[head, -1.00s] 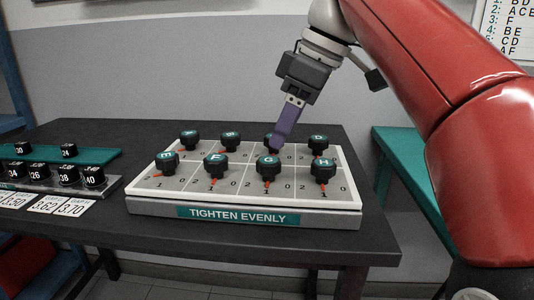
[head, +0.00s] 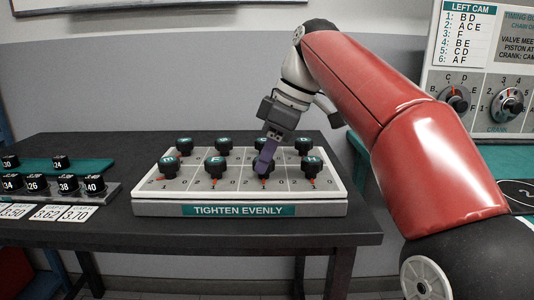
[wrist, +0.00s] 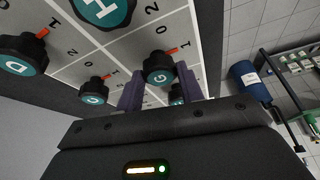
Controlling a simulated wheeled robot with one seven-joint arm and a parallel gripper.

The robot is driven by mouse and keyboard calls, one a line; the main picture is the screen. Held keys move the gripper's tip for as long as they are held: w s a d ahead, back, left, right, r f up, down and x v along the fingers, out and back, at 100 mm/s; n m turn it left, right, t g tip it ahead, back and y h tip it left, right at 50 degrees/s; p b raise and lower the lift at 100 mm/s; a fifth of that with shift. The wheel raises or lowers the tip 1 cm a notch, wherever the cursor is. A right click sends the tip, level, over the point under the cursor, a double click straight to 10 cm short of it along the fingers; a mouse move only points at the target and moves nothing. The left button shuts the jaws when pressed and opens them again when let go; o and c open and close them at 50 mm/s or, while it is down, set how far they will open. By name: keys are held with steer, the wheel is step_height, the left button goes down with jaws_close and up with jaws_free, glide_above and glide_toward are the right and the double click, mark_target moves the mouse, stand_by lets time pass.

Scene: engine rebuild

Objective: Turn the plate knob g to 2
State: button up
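Knob G (head: 263,170) is a black knob with a teal cap in the front row of the plate (head: 240,209), third from the left. My purple-fingered gripper (head: 264,163) reaches down over it and hides much of its cap in the head view. In the wrist view, knob G (wrist: 158,70) lies between my two fingertips (wrist: 157,78), with a gap showing at the left finger. Contact is not visible. The gripper looks open. Knob G's red pointer is at 1, and a 2 and a 0 are marked on either side.
Knob H (head: 312,167) stands right of G and knob F (head: 216,168) left of it. Knob C (wrist: 95,90) and knob D (wrist: 22,55) are in the back row. A rack of numbered black parts (head: 67,185) stands left of the plate.

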steer(key=c, duration=0.4)
steer(key=shift+m, duration=0.4)
steer(key=m, duration=0.1)
steer(key=m+t, duration=0.1)
steer(key=m, duration=0.1)
steer(key=m+t+h, duration=0.1)
steer(key=m, duration=0.1)
steer(key=shift+s+a, duration=0.2)
steer(key=shift+s, duration=0.05)
steer(key=m+h, duration=0.1)
steer(key=m, duration=0.2)
steer(key=m+t, duration=0.1)
steer(key=m, duration=0.2)
steer(key=shift+a+h, duration=0.1)
steer(key=shift+h, duration=0.3)
steer(key=o, duration=1)
